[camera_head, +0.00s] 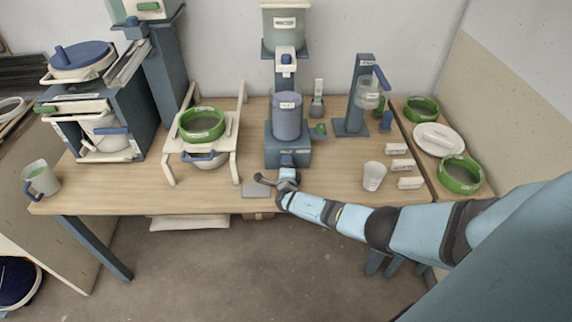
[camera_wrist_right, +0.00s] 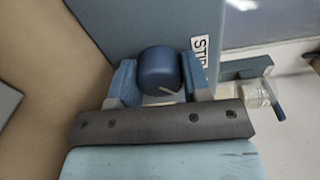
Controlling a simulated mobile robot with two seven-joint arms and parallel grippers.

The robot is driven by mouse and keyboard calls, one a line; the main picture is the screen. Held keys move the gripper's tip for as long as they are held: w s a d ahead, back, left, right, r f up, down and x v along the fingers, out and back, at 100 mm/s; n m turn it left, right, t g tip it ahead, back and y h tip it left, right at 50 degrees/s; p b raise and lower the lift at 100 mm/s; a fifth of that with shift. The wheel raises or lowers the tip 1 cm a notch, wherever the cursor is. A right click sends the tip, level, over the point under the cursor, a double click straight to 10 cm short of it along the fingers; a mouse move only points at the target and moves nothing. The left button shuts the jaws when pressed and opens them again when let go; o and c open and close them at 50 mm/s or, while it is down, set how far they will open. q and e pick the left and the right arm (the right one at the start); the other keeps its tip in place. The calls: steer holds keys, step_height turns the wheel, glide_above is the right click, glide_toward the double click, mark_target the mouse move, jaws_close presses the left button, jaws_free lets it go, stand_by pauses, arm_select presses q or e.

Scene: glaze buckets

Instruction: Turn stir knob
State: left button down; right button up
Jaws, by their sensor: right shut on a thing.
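The stir knob (camera_wrist_right: 159,72) is a dark blue round knob with a pale pointer line, on the front of a blue stirring machine (camera_head: 288,148). A label (camera_wrist_right: 200,55) beginning "STI" sits beside it in the right wrist view. My right gripper (camera_wrist_right: 158,82) has its two light blue fingers on either side of the knob, shut on it. In the head view my right gripper (camera_head: 288,172) reaches the machine's front and mostly hides the knob. A blue-grey labelled container (camera_head: 287,115) stands on the machine. My left gripper is not in view.
A white cup (camera_head: 374,176) and several small label blocks (camera_head: 397,149) stand to the right on the table (camera_head: 330,200). A white rack (camera_head: 205,155) with a green-rimmed bowl (camera_head: 202,123) is to the left. A flat grey plate (camera_head: 256,191) lies near the front edge.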

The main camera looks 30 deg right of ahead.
stand_by(0.3)
steer(key=o, duration=0.9)
steer(key=shift+s+a, duration=0.2)
steer(key=shift+s, duration=0.1)
steer(key=p+v, duration=0.2)
steer(key=v, duration=1.1)
steer(key=shift+s, duration=0.1)
